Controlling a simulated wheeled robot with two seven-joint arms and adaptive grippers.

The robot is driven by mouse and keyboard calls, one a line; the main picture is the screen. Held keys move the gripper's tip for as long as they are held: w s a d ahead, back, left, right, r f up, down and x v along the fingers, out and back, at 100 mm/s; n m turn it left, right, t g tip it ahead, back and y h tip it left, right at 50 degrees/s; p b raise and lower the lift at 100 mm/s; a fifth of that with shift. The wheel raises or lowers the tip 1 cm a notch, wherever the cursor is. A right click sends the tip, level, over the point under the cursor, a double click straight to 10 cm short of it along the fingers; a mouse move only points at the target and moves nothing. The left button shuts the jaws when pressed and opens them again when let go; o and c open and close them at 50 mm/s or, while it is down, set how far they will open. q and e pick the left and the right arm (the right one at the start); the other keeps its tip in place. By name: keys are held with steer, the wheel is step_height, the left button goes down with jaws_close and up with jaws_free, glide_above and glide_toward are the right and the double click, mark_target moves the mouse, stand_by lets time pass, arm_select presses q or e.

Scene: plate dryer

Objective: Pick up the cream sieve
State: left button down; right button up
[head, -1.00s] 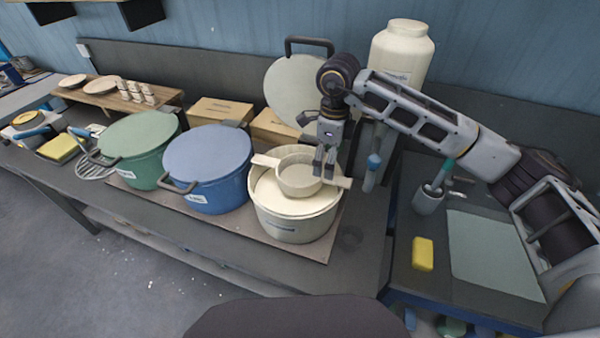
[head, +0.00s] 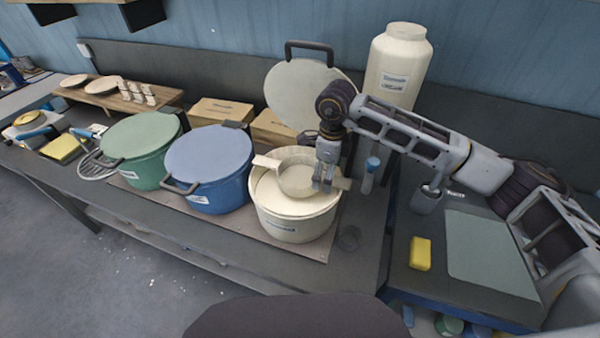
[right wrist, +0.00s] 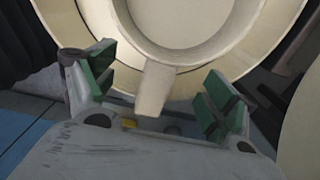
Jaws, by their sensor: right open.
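The cream sieve (head: 294,178) rests on top of the cream pot (head: 290,228), with one handle out to the left and another to the right. My right gripper (head: 322,190) is over the sieve's right side, at the right handle. In the right wrist view the open fingers (right wrist: 158,95) stand on either side of a sieve handle (right wrist: 154,90), with gaps on both sides. The sieve's bowl (right wrist: 175,20) shows beyond it. My left gripper is not in view.
A blue pot (head: 210,165) and a green pot (head: 140,145) stand to the left. A round lid (head: 300,92) with a dark handle stands behind. A large cream jar (head: 396,75) is at the back. A yellow sponge (head: 420,254) lies on the right counter.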

steer(key=shift+f, duration=0.65)
steer(key=shift+c, duration=0.4)
jaws_close()
steer(key=shift+r, duration=0.1)
step_height(320, 180, up, 10)
steer(key=b, duration=0.2)
stand_by(0.5)
stand_by(0.5)
